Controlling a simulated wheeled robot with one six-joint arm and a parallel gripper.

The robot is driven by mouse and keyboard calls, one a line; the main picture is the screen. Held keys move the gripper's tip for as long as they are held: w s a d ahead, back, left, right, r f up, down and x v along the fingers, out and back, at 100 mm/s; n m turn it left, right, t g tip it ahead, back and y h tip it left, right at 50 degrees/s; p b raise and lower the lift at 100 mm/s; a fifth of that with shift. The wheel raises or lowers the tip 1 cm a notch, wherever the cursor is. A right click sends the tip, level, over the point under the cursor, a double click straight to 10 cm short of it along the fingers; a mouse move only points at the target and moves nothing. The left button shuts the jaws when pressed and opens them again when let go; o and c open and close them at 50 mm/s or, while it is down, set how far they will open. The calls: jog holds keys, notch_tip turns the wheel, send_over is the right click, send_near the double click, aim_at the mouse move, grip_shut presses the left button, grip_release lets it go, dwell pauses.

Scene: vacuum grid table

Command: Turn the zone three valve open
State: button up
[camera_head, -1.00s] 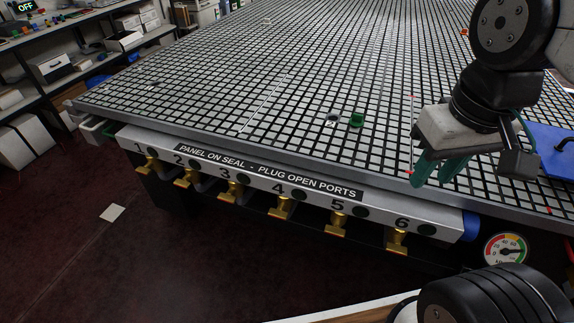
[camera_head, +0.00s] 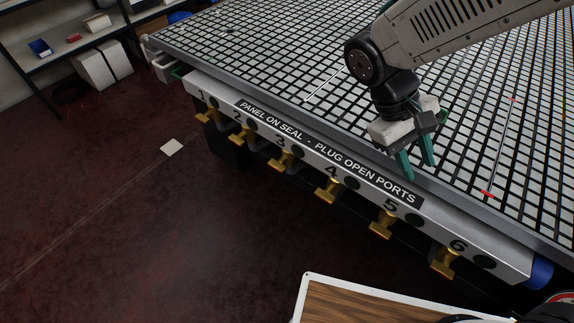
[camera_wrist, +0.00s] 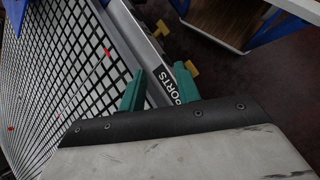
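The zone three valve (camera_head: 282,163) is a brass T-shaped handle below the number 3 on the front rail of the grid table, in the head view. A dark round port (camera_head: 298,152) sits beside it. Whether the valve is open or closed is hard to tell. My gripper (camera_head: 416,168) has two teal fingers, spread apart and empty. It is over the table's front edge, above the rail near zones 4 and 5, right of the zone three valve and not touching it. The wrist view shows the parted fingers (camera_wrist: 158,92) beside the rail lettering.
Similar brass valves (camera_head: 384,223) line the rail on both sides of number three. The grid table top (camera_head: 260,55) is mostly bare near the arm. A wood-topped white-edged surface (camera_head: 370,300) stands at the lower front. Dark red floor lies open at left.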

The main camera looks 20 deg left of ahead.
jog(key=w+a+f+n+t+h, duration=0.2)
jog(key=a+f+t+h, duration=0.1)
jog(key=a+f, duration=0.4)
jog(key=w+a+f+n+t+h, duration=0.2)
jog(key=w+a+f+t, duration=0.1)
jog(key=a+f, duration=0.45)
jog(key=n+t+y, duration=0.2)
jog(key=t+y, duration=0.3)
jog(key=t, duration=0.8)
send_near(274, 168)
jog(key=x, duration=1.1)
jog(key=shift+d, duration=0.1)
grip_shut()
